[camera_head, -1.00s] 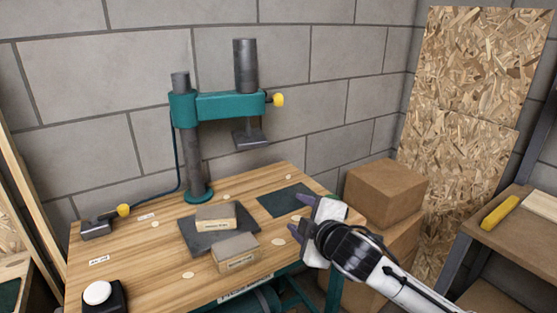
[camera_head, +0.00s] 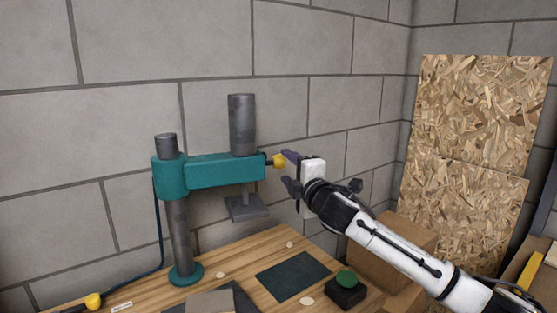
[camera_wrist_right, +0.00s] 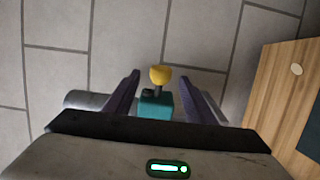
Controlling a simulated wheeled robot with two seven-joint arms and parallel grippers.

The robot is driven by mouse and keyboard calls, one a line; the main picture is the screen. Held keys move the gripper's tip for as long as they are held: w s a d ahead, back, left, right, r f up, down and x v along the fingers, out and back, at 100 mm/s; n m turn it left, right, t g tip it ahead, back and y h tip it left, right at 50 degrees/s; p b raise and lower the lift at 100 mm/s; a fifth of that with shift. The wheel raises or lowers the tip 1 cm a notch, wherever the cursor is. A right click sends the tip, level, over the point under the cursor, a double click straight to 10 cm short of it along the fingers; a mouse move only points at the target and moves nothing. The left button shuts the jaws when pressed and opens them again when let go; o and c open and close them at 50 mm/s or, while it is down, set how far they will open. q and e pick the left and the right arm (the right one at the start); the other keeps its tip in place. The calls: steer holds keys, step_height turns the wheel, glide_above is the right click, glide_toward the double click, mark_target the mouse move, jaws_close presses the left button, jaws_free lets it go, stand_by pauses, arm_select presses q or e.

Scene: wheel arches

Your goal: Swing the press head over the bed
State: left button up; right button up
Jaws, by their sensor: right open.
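The press head is a teal arm (camera_head: 215,171) with a grey cylinder (camera_head: 242,124) and a flat grey foot (camera_head: 247,207). It sits on a grey column (camera_head: 180,238) and reaches to the right, the foot raised above the bench. A yellow knob (camera_head: 279,161) sticks out of the arm's right end. My right gripper (camera_head: 287,173) is open right at the knob. In the right wrist view the knob (camera_wrist_right: 160,74) shows centred between the spread fingers (camera_wrist_right: 158,95); contact cannot be told. A dark plate (camera_head: 241,300) under a block is partly cut off by the lower edge. My left gripper is out of view.
The wooden bench (camera_head: 240,258) carries a dark mat (camera_head: 293,275), a black box with a green button (camera_head: 346,279) and a block (camera_head: 210,303). Another yellow knob (camera_head: 93,301) is at lower left. Cardboard boxes (camera_head: 390,245) stand right of the bench. A block wall is behind.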

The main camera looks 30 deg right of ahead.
mark_target(282, 164)
steer(key=shift+w+d+f, duration=0.1)
steer(key=shift+w+d, duration=0.05)
steer(key=shift+w, duration=1.45)
steer(key=shift+w+d, duration=0.15)
steer(key=shift+w, duration=1.4)
jaws_close()
